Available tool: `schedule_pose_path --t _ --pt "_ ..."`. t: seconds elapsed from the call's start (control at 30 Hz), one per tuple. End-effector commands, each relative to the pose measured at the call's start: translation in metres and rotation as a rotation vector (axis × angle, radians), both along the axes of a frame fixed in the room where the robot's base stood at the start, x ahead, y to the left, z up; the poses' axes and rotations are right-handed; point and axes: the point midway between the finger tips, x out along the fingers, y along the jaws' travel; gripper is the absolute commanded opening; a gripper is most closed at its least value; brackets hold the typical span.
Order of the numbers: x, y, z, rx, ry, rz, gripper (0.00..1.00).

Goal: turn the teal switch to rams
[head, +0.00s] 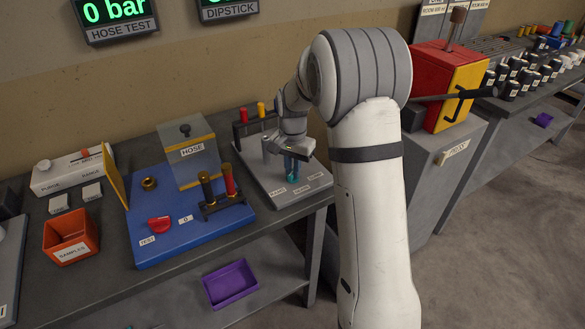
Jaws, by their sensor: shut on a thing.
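The teal switch (292,175) stands on a grey panel (262,172) at the right end of the near bench. My gripper (291,166) reaches down over it from above and is shut on it. The gripper hides the upper part of the switch. Several small white labels (301,187) lie along the panel's front edge; their print is too small to read surely. I cannot tell which label the switch points to.
Left of the panel is a blue board (190,232) with a clear HOSE box (192,160) and a red knob (159,224). Behind the switch is a rack (254,126) with red and yellow pegs. A red and yellow press (448,85) stands right of my arm.

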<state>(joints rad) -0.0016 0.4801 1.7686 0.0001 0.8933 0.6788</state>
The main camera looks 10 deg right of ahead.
Motion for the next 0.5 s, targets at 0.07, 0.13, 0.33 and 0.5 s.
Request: schedule_pose_path --t 0.07,0.13,0.33,0.5 --pt "0.0007 -0.0001 0.0008 0.0 -0.002 -0.026 0.0" --pt "0.0007 -0.0001 0.0009 0.0 -0.003 -0.043 0.0" --pt "0.0006 -0.0002 0.0009 0.0 -0.003 -0.068 0.0" --pt "0.0006 -0.0002 0.0009 0.0 -0.003 -0.072 0.0"
